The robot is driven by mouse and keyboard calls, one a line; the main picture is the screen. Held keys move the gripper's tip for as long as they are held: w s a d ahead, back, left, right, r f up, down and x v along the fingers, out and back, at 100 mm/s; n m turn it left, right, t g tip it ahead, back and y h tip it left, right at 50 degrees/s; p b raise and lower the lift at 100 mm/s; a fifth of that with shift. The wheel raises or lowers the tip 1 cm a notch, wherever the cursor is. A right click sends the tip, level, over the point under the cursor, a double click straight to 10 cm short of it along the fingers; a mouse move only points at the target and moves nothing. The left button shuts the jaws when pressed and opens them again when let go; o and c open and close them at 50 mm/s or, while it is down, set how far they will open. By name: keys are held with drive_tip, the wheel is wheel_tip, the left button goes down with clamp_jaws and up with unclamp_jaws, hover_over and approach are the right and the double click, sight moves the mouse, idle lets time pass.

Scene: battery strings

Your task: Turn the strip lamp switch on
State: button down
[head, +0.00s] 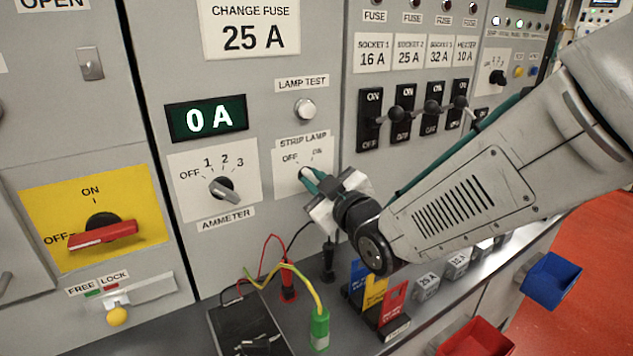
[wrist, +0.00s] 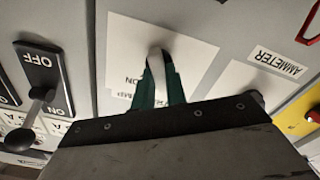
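The strip lamp switch is on a white plate (head: 318,160) marked OFF and ON in the head view. My gripper (head: 308,178) is at this plate, and its green fingers cover most of the knob. In the wrist view, the two green fingers (wrist: 160,75) lie close together, with a small pale part of the strip lamp switch knob (wrist: 156,50) showing at their tips. They look shut on it. The knob's exact pointing direction is hidden by the fingers.
The ammeter knob (head: 222,188) is just left, with the 0 A display (head: 207,118) above it. The lamp test button (head: 305,109) is above. Black socket switches (head: 401,115) stand to the right. Cables, a green plug (head: 319,329) and coloured cards (head: 375,290) are on the ledge below.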

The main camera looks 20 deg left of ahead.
drive_tip(key=shift+m, duration=0.4)
drive_tip(key=m, duration=0.5)
drive_tip(key=shift+d+m, duration=0.1)
drive_tip(key=shift+m, duration=0.2)
drive_tip(key=m, duration=0.5)
drive_tip(key=shift+w+d+f, duration=0.1)
drive_tip(key=shift+w+f, duration=0.05)
drive_tip(key=shift+m, duration=0.4)
drive_tip(key=c, duration=1.4)
unclamp_jaws()
drive_tip(key=shift+c, duration=0.2)
